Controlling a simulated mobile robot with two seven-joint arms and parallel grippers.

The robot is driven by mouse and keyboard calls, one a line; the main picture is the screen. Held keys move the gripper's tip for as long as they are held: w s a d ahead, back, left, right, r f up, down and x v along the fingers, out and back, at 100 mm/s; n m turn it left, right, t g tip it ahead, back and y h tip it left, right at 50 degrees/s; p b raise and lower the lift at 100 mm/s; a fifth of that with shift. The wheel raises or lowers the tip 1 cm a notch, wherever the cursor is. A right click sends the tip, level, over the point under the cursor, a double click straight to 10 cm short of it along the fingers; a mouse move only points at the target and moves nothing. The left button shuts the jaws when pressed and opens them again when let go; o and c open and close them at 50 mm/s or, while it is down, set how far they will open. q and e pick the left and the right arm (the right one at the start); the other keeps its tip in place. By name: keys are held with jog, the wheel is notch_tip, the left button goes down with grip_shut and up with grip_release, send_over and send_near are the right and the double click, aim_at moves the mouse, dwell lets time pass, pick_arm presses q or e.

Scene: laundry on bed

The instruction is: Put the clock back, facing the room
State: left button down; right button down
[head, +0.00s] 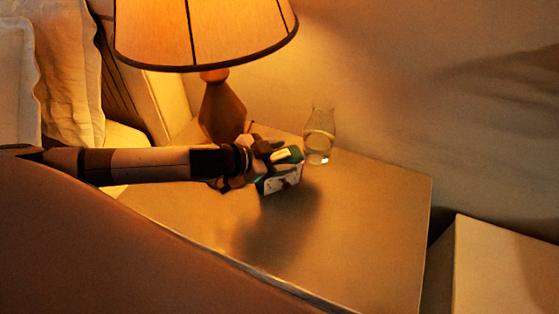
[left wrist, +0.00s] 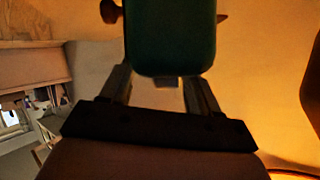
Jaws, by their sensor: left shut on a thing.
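The clock (head: 281,182) is a small green block with a pale face, seen in the head view above the nightstand (head: 370,230). My left gripper (head: 268,158) reaches in from the left and is shut on the clock. The clock is tilted, and its pale face points toward the front of the nightstand. A shadow lies below it; I cannot tell whether its lower edge touches the top. In the left wrist view the clock's dark green body (left wrist: 171,38) fills the space between the fingers. My right gripper is not in view.
A lamp (head: 222,108) with a wide shade stands behind my left gripper. A glass (head: 319,135) with some water stands close to the right of the clock. The front and right of the nightstand are clear. Pillows (head: 70,70) lie at the left.

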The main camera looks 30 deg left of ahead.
pick_arm(q)
notch_tip(320, 180, up, 9)
jog(key=shift+w+r+p, duration=0.1)
jog(key=shift+r+p, duration=0.1)
jog(key=shift+p, duration=0.55)
jog(key=s+d+r, duration=0.1)
jog(key=s+d, duration=0.3)
jog(key=d, duration=0.4)
jog(key=s+a+n+t+y, duration=0.1)
jog(key=s+a+n+y, duration=0.3)
jog(key=a+n+y, duration=0.1)
jog(key=shift+s+a+r+y, duration=0.3)
jog(key=shift+s+a+r, duration=0.05)
jog(key=shift+a, duration=0.35)
jog(key=shift+w, duration=0.1)
